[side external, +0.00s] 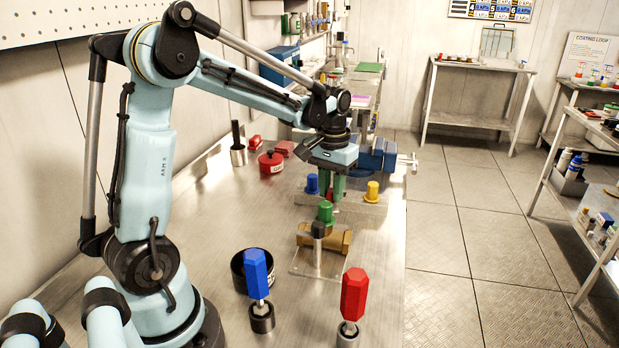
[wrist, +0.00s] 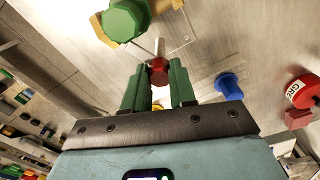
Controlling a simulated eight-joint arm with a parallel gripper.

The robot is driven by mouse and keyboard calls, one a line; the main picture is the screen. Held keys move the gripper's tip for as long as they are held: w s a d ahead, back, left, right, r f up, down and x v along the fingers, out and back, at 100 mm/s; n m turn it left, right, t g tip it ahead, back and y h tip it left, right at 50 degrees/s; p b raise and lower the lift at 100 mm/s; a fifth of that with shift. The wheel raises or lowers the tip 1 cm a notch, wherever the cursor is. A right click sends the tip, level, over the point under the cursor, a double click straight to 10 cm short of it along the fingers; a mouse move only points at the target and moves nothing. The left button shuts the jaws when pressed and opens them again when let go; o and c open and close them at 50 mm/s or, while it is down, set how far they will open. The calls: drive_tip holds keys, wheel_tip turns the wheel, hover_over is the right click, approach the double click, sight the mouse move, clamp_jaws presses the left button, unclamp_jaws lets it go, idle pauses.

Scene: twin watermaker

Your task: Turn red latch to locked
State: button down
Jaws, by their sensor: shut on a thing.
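The red latch (wrist: 158,70) shows between the two green fingers of my gripper (wrist: 158,86) in the wrist view. My gripper is shut on it, with a finger on either side. A pale rod stands out beyond the red part. In the side view my gripper (side external: 332,188) points down over the far plate, between a blue knob (side external: 312,184) and a yellow knob (side external: 372,191). The fingers hide most of the latch there, and I cannot tell its angle or any locked mark. The blue knob also shows right of the fingers in the wrist view (wrist: 228,87).
A green knob (side external: 326,212) and brass body (side external: 342,241) stand close in front of my gripper. A blue vise (side external: 378,160) is just behind. Blue (side external: 256,273) and red (side external: 354,294) handled tools stand upright near the front.

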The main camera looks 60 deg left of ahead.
sight(331, 190)
drive_tip(key=m, duration=0.4)
drive_tip(key=shift+m, duration=0.4)
idle(0.4)
drive_tip(key=c, duration=0.9)
unclamp_jaws()
drive_tip(key=shift+r, duration=0.1)
wheel_tip(331, 190, up, 12)
drive_tip(key=shift+f, duration=0.1)
